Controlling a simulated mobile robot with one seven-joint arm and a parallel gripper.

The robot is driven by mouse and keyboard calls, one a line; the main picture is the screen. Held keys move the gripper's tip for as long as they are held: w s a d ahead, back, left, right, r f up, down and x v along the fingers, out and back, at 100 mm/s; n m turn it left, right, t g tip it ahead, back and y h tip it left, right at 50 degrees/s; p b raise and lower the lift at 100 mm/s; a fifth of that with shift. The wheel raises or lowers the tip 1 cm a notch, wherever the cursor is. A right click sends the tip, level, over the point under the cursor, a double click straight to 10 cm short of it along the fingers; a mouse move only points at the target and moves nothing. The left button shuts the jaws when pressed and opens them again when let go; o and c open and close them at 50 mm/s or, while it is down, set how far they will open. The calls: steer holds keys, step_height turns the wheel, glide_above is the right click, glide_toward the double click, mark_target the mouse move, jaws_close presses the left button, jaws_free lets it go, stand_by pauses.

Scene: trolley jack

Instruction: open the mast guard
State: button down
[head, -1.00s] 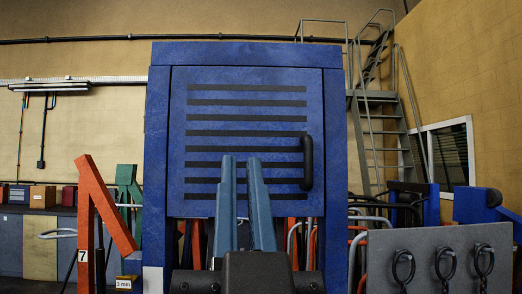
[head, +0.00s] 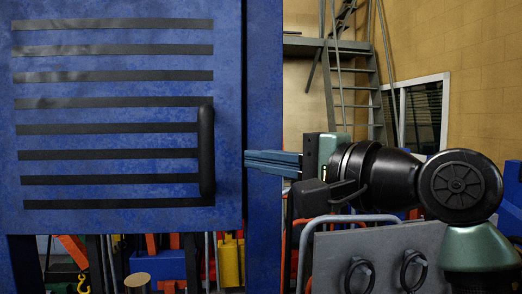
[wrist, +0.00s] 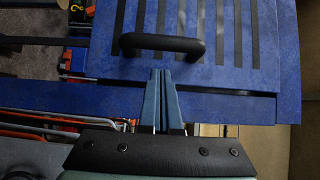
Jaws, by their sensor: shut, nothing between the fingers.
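The mast guard (head: 110,140) is a blue panel with several dark horizontal slots, and it sits closed in its blue frame (head: 264,110). Its black bar handle (head: 206,150) stands upright near the panel's right edge. In the wrist view the guard (wrist: 180,70) appears turned, with the handle (wrist: 162,45) lying across it. My gripper (head: 250,163) comes in from the right at about the handle's height, its blue fingers pointing left in front of the frame post. The fingertips are together and empty. In the wrist view the gripper (wrist: 161,75) points at the handle, apart from it.
A grey panel with black rings (head: 375,250) stands at the lower right, below my arm. Red and grey curved tubes (head: 300,235) rise beside it. A metal stair (head: 350,85) is behind. Yellow and red items (head: 230,262) show beneath the guard.

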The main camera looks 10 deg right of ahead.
mark_target(226, 155)
steer(key=p+x, duration=0.3)
steer(key=x, duration=0.5)
steer(key=shift+w, duration=0.1)
